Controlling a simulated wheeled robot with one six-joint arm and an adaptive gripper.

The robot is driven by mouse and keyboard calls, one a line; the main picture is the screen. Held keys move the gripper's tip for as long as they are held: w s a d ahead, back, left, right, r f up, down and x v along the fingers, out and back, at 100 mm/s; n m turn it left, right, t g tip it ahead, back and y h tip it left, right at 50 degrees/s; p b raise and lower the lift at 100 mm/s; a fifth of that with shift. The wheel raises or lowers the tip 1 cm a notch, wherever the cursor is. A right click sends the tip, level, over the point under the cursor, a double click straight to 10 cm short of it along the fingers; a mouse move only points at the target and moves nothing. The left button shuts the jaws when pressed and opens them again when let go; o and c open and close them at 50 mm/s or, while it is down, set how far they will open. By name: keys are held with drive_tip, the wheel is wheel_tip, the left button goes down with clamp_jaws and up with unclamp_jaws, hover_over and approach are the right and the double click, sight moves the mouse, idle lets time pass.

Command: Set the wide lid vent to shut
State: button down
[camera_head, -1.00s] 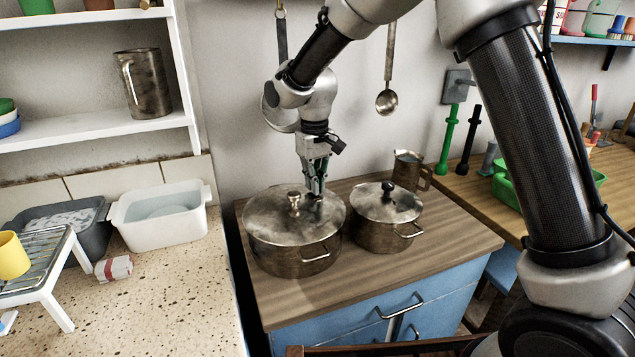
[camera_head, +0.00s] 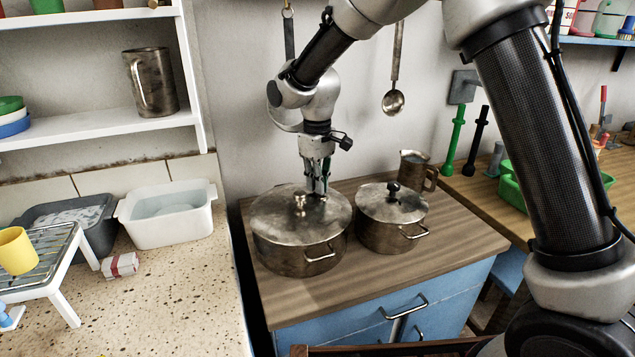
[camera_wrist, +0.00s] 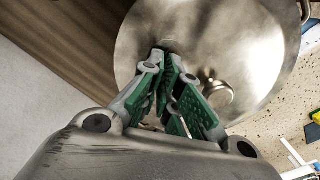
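The wide pot (camera_head: 285,258) stands on the wooden counter, and its grey metal lid (camera_head: 275,222) is on. The lid's round knob (camera_head: 299,205) also shows in the wrist view (camera_wrist: 217,95). My gripper (camera_head: 318,190) points down over the far right part of this lid, behind the knob. In the wrist view my gripper (camera_wrist: 168,68) has green-padded fingers close together at the tips, low over the lid. A small dark part at the fingertips may be the vent; the fingers mostly hide it, so its setting cannot be told.
A narrower lidded pot (camera_head: 385,234) stands close on the right, with a metal jug (camera_head: 416,172) behind it. A ladle (camera_head: 394,100) hangs on the wall behind. The counter's front strip (camera_head: 390,280) is clear. A white basin (camera_head: 168,232) stands left on the speckled worktop.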

drive_tip(key=c, duration=1.5)
unclamp_jaws()
drive_tip(key=shift+c, duration=0.2)
wheel_tip(320, 180, up, 12)
